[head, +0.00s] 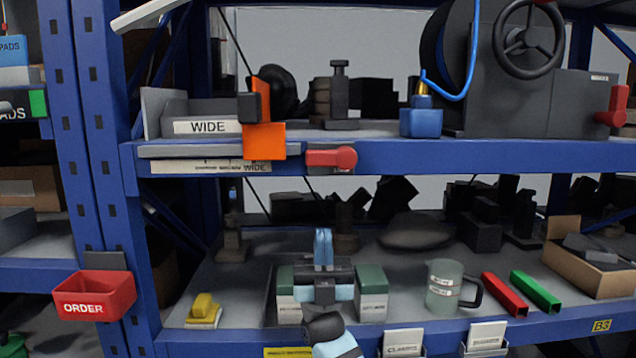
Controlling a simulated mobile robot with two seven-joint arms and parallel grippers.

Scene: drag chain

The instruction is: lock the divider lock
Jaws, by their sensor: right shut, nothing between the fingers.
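An orange divider (264,140) stands at the right end of a grey tray labelled WIDE on the upper shelf, its lower plate hanging over the shelf's front edge. Just right of it, a red lever (325,157) with a round end lies level along the blue shelf edge; it looks like the divider lock. My right gripper (323,247) is shut and empty, its blue fingers together and pointing up. In the picture it is below the lever, in front of the lower shelf, touching neither lever nor divider. My left gripper is not in view.
Behind my right gripper are green-and-white boxes (372,290). A measuring jug (443,286), red (505,294) and green (536,291) bars stand to the right, a yellow block (204,307) to the left. The blue upper shelf edge (450,156) overhangs.

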